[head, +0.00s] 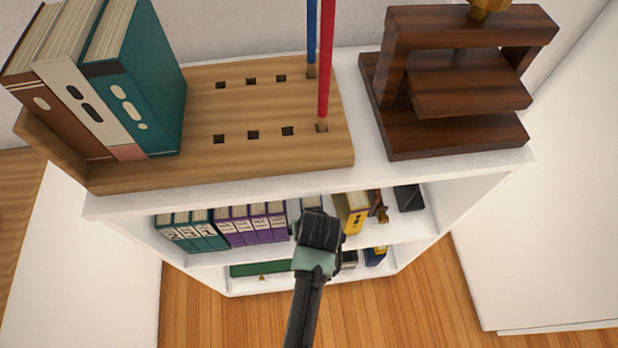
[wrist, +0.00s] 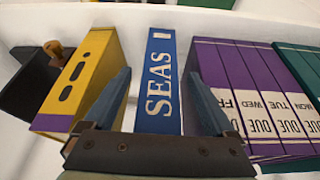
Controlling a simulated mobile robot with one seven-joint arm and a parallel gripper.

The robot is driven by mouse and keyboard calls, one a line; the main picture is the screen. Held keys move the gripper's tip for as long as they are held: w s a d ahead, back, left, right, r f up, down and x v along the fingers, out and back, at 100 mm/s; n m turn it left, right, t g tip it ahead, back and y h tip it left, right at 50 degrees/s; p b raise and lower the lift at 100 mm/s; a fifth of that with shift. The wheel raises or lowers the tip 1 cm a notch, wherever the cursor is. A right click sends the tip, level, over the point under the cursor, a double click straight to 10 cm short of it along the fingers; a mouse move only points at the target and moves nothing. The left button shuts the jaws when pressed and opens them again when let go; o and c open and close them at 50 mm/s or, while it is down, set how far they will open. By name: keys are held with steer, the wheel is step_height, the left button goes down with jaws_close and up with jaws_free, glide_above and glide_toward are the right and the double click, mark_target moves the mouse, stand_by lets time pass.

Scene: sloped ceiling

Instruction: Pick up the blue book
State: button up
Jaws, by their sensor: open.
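The blue book (wrist: 160,80) stands upright in the middle of the wrist view, its spine toward me with "SEAS" in white letters. In the head view a sliver of what looks like it (head: 312,202) shows on the upper inner shelf, mostly hidden behind my gripper. My gripper (wrist: 159,85) is open, with one finger on each side of the blue book's spine. The fingertips reach toward the gaps beside it; I cannot tell whether they touch it.
In the wrist view, a yellow book (wrist: 78,80) stands left of the blue book and several purple binders (wrist: 240,85) stand right. A white shelf board (head: 440,172) lies above. On top are a wooden rack (head: 250,165) and a dark wooden press (head: 450,130).

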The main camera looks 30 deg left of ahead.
jaws_close()
stand_by(0.3)
steer(key=shift+w+r, duration=0.15)
steer(key=shift+r, duration=0.1)
